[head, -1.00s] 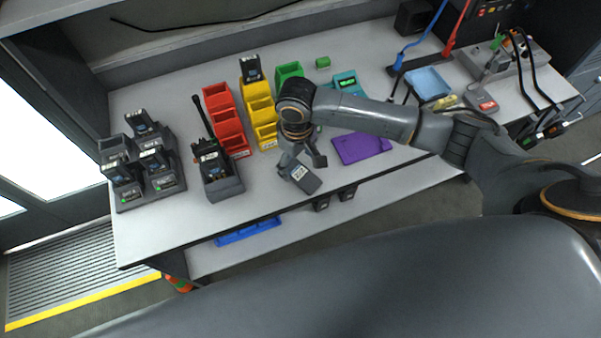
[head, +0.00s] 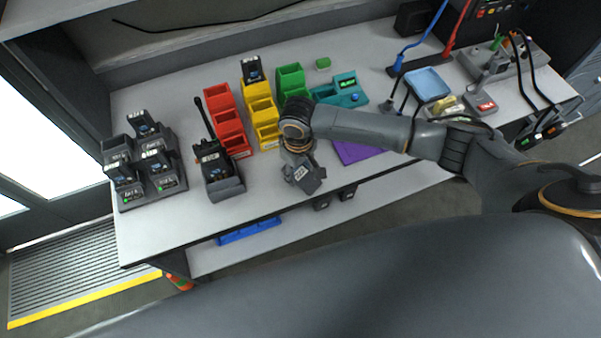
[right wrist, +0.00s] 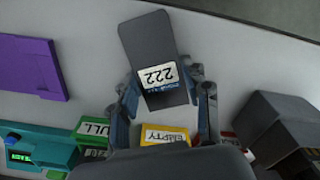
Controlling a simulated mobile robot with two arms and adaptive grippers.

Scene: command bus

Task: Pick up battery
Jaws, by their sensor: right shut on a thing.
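My right gripper (head: 302,168) is shut on a dark battery (head: 309,184) near the front edge of the table (head: 265,205). In the right wrist view the battery (right wrist: 148,40) has a white label reading 222, upside down there, and sits between the two fingers (right wrist: 167,95). I cannot tell whether its far end touches the table. Other batteries stand in the charger rack (head: 165,188) at the left, and one battery (head: 252,68) is in the rearmost yellow bin. My left gripper is not in view.
A radio (head: 210,158) stands in a grey holder left of my gripper. Red bins (head: 230,125), yellow bins (head: 262,110) and green bins (head: 290,80) stand behind. A purple tray (head: 352,152) lies partly under my arm. Table between radio and gripper is clear.

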